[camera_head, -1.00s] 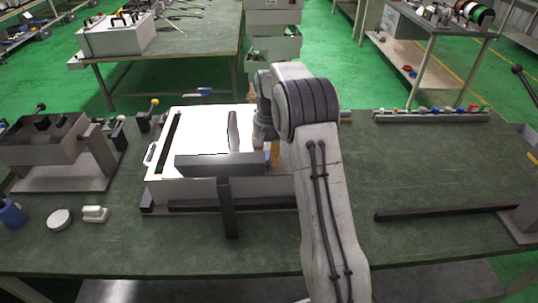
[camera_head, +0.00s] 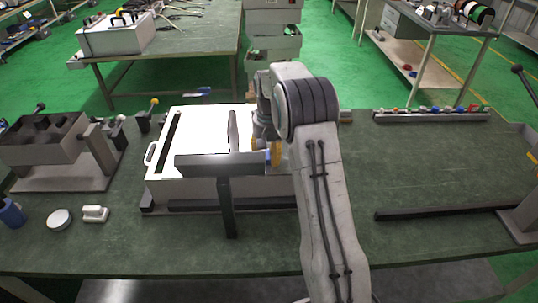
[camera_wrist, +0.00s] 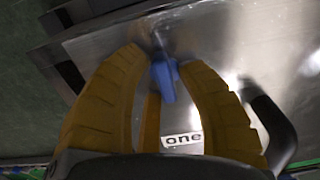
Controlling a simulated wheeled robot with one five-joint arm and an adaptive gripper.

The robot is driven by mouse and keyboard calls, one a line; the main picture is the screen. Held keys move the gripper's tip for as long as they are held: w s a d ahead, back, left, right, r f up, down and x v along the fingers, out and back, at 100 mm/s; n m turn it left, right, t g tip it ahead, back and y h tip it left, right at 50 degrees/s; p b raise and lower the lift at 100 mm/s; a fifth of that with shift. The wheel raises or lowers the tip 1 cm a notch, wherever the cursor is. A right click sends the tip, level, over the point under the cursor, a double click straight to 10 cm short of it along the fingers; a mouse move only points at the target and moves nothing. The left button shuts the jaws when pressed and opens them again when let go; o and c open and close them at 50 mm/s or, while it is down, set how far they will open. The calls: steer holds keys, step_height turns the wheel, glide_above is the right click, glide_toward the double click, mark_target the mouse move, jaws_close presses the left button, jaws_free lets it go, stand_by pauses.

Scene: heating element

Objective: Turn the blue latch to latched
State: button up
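The blue latch (camera_wrist: 164,80) is on the shiny metal top of the box in the wrist view, near a label reading "one". The fingers look spread, with narrow gaps to the latch; contact is unclear. In the head view, my gripper (camera_head: 266,152) is at the right part of the white box (camera_head: 190,135), with a small blue bit of the latch (camera_head: 267,157) between the yellow fingers. My arm hides the box's right end.
A dark bar on a post (camera_head: 222,165) stands in front of the box. A dark handle (camera_wrist: 275,130) is right of my gripper in the wrist view. A grey fixture (camera_head: 50,145) stands at left. The green table (camera_head: 430,170) has free room at right.

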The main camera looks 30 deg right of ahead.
steer(key=shift+o, duration=1.2)
steer(key=shift+r, duration=0.1)
step_height(320, 180, up, 12)
